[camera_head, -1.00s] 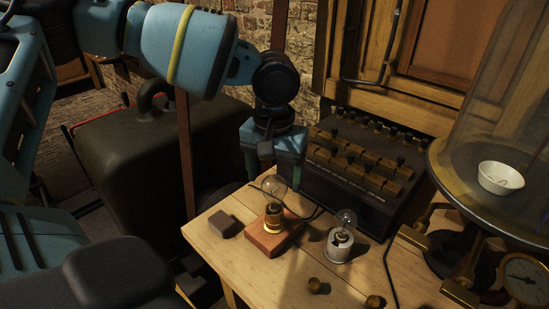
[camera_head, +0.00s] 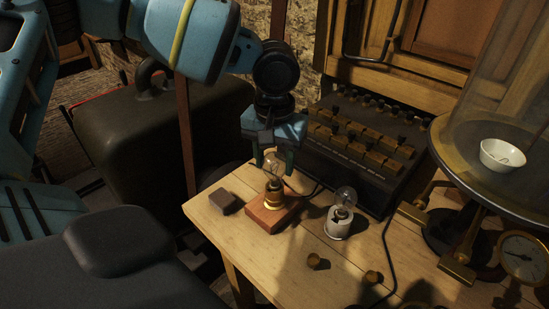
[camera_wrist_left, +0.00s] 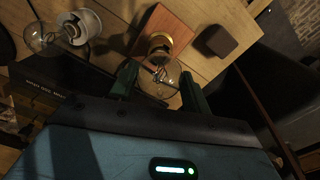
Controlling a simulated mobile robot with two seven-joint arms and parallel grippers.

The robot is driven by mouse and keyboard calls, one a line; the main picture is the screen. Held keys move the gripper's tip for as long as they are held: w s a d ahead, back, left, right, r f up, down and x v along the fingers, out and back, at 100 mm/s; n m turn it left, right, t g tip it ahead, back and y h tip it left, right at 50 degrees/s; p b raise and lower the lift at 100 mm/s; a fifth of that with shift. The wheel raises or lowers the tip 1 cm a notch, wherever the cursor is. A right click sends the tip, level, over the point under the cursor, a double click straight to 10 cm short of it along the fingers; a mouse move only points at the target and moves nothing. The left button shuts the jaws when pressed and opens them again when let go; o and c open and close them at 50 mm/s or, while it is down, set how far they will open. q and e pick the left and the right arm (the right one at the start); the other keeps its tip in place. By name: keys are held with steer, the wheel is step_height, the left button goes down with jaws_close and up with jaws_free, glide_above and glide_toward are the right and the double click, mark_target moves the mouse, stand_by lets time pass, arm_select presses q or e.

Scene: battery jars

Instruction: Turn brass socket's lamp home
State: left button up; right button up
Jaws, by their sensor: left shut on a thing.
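The brass socket (camera_head: 273,202) stands upright on a reddish wooden block (camera_head: 266,219) on the table, and it also shows in the left wrist view (camera_wrist_left: 159,46). Its clear glass lamp (camera_head: 275,167) sits in the top of the socket; in the left wrist view the bulb (camera_wrist_left: 158,82) lies between the fingers. My left gripper (camera_head: 273,162) comes down from above and is shut on this lamp's glass. A second clear lamp (camera_head: 345,197) stands in a white socket (camera_head: 338,224) to the right, clear of the gripper. My right gripper is not in view.
A small dark block (camera_head: 223,201) lies left of the wooden base. A black box with brass blocks (camera_head: 360,150) stands behind. Brass knobs (camera_head: 318,262) lie in front. A glass bell jar (camera_head: 500,100) and a gauge (camera_head: 521,254) stand at the right.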

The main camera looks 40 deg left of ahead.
arm_select(q)
steer(key=m, duration=0.4)
steer(key=shift+r+p, duration=0.1)
steer(key=shift+p, duration=0.3)
steer(key=shift+m, duration=1.2)
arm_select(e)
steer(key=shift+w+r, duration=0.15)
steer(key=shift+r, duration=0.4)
arm_select(q)
steer(key=m, duration=0.3)
steer(key=shift+p, duration=0.3)
steer(key=m, duration=0.3)
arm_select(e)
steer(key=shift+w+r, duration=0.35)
arm_select(q)
steer(key=shift+m, duration=0.4)
steer(key=shift+m, duration=1)
steer(key=m, duration=0.3)
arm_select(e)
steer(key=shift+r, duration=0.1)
